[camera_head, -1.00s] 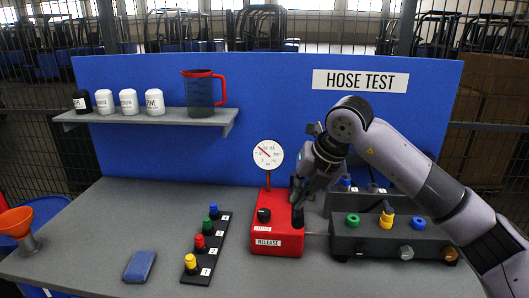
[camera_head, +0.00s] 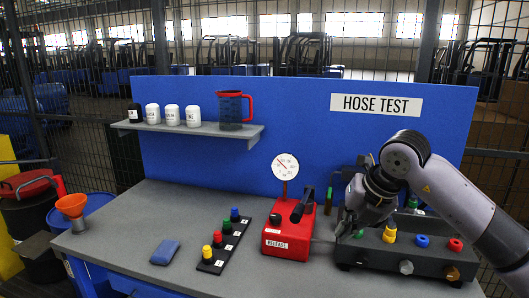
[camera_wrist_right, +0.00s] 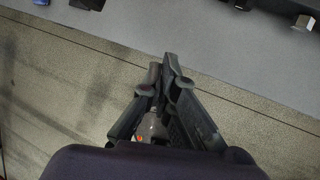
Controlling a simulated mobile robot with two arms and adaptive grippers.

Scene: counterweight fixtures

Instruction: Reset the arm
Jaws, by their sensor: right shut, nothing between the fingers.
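My right arm comes in from the right in the camera_head view. My left gripper is not in view. The red box (camera_head: 285,238) marked RELEASE stands on the bench. It has a black knob (camera_head: 275,219), a black lever (camera_head: 302,205) slanting up and a round gauge (camera_head: 285,167) on a stalk.
The dark grey block (camera_head: 375,256) holds a yellow plug (camera_head: 389,232) and coloured rings. A dark strip (camera_head: 214,263) with several coloured plugs and a blue pad (camera_head: 165,252) lie to the left. A blue panel (camera_head: 330,150) stands behind. The front-left grey bench (camera_head: 130,225) is mostly bare.

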